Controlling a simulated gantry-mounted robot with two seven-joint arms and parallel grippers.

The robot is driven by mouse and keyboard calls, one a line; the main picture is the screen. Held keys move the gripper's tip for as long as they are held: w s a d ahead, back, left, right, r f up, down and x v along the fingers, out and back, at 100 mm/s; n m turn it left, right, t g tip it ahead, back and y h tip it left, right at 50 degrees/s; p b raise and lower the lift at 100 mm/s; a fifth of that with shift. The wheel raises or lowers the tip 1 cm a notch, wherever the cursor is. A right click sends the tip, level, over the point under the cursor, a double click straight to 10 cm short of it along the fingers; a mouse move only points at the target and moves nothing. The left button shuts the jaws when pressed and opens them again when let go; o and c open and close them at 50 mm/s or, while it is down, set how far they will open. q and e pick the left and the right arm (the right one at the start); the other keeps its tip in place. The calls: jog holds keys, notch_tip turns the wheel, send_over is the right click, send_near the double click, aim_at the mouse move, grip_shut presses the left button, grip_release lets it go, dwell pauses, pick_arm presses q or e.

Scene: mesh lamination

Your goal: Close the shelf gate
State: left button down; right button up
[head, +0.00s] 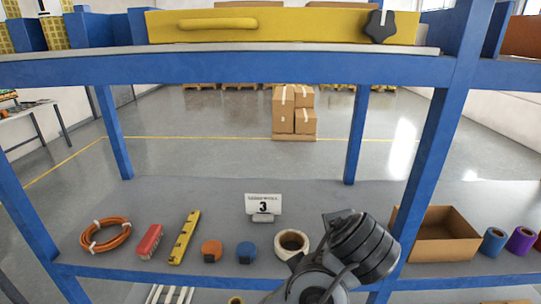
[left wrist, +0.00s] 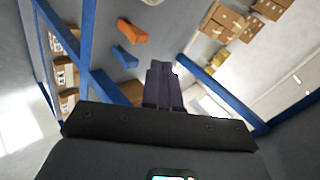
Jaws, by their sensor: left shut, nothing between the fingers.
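The shelf gate is a long yellow panel (head: 300,28) at the top of the head view, just above the front edge of the upper shelf (head: 215,50). It has a yellow bar handle (head: 218,24) toward its left end and a black star knob (head: 381,27) near its right end. The gate is not recognisable there. Neither gripper's fingers show in the head view.
A dark arm link of mine covers part of the lower shelf (head: 180,200). That shelf holds an orange cable coil (head: 105,236), a yellow level (head: 185,238), a tape roll (head: 291,243) and an open cardboard box (head: 440,240). Blue posts (head: 430,160) frame the bay.

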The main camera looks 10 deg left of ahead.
pick_arm(q)
notch_tip(320, 180, up, 18)
jog(key=d+t+y+b, duration=0.2)
jog(key=t+y+b, duration=0.2)
jog(key=y+b, duration=0.15)
jog(key=s+a+r+n+y+b, duration=0.15)
jog(key=s+r+y, duration=0.3)
jog(key=r, duration=0.45)
jog(key=s+a+r+n+y+b, duration=0.1)
jog(key=s+a+r+n+y, duration=0.15)
jog(key=s+r, duration=0.4)
jog(key=p, duration=0.4)
send_near(256, 25)
jog(key=w+a, duration=0.3)
jog(key=w, duration=0.2)
jog(key=shift+s+a+r+y, duration=0.1)
jog(key=shift+a+r+y, duration=0.1)
jog(key=shift+a+y, duration=0.4)
jog(key=shift+a, duration=0.1)
jog(key=shift+h, duration=0.25)
